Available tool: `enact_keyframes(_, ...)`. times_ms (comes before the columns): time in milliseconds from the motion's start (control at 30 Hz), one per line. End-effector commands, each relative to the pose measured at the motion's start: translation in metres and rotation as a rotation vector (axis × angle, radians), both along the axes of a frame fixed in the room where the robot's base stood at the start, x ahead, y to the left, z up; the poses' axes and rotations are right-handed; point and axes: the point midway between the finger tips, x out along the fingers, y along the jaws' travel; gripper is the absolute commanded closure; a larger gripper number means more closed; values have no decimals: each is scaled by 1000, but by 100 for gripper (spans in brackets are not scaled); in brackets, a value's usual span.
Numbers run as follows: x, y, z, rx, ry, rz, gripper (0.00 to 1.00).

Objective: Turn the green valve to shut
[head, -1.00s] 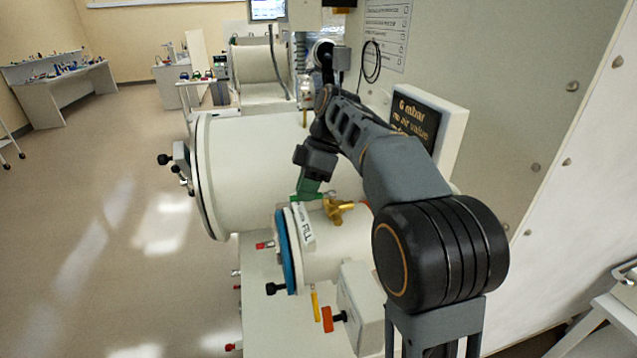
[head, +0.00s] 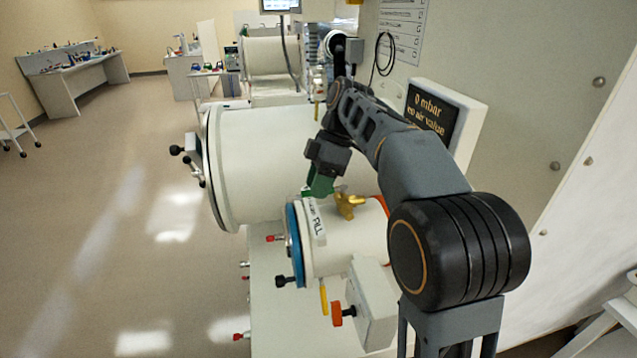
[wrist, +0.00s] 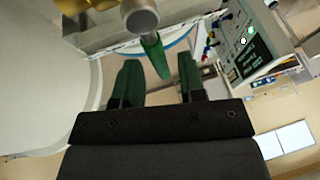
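The green valve lever (wrist: 154,58) shows in the wrist view, hanging from a grey round stem end. My gripper (wrist: 159,62) is open. Its two green fingers stand on either side of the lever's lower end, with gaps visible on both sides. I cannot tell how deep the lever sits between them. In the head view my gripper (head: 318,188) is above the small white port, beside a brass fitting (head: 349,204). The lever cannot be told apart from the green fingers there.
The small port's blue ring (head: 293,245) and an orange knob (head: 337,313) are below my gripper. The large white cylinder (head: 262,155) is behind it. A dark display (head: 430,112) is on the right, near my arm.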

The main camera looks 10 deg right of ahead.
Motion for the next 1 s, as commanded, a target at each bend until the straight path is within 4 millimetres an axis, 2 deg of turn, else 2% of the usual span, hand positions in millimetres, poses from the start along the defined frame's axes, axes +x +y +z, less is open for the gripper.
enact_keyframes(333,1,-2,4,0,0,-1,59)
enact_keyframes(733,12,-22,52,0,-1,-1,59)
enact_keyframes(1000,14,-28,67,0,0,0,59)
